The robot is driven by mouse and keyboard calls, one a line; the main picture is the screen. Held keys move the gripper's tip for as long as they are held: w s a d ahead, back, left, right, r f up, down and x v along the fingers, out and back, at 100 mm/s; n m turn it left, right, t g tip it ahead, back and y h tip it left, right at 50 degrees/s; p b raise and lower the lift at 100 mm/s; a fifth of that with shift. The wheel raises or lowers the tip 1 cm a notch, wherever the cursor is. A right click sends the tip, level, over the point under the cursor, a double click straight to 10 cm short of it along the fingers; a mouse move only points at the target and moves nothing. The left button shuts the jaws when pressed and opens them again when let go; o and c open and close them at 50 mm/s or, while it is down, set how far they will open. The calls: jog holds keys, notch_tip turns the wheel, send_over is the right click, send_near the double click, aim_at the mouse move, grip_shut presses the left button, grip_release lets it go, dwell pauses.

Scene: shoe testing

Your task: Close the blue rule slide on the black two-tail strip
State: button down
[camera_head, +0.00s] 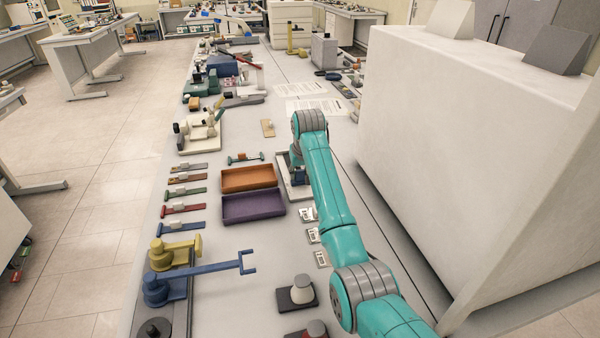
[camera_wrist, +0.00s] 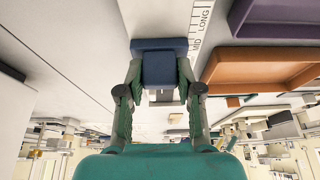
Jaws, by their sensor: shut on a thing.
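In the wrist view the blue rule slide (camera_wrist: 158,46) is a block with a wide crossbar at the top. My gripper (camera_wrist: 160,72) is shut on its narrower part, with one green finger at each side. A white rule (camera_wrist: 200,25) with the printed words MID and LONG runs beside the slide's right end. In the head view my teal arm covers most of the pale rule fixture (camera_head: 296,190) and hides the gripper tips. I cannot make out the black two-tail strip in either view.
Left of the fixture are an orange tray (camera_head: 249,178) and a purple tray (camera_head: 252,207). Coloured strips lie farther left, with a yellow lever (camera_head: 175,248) and a blue lever (camera_head: 200,268) below. A large white cabinet (camera_head: 465,130) stands right of my arm.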

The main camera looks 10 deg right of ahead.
jog(key=c, duration=0.8)
grip_release()
jog(key=shift+o, duration=0.2)
jog(key=v, duration=1.2)
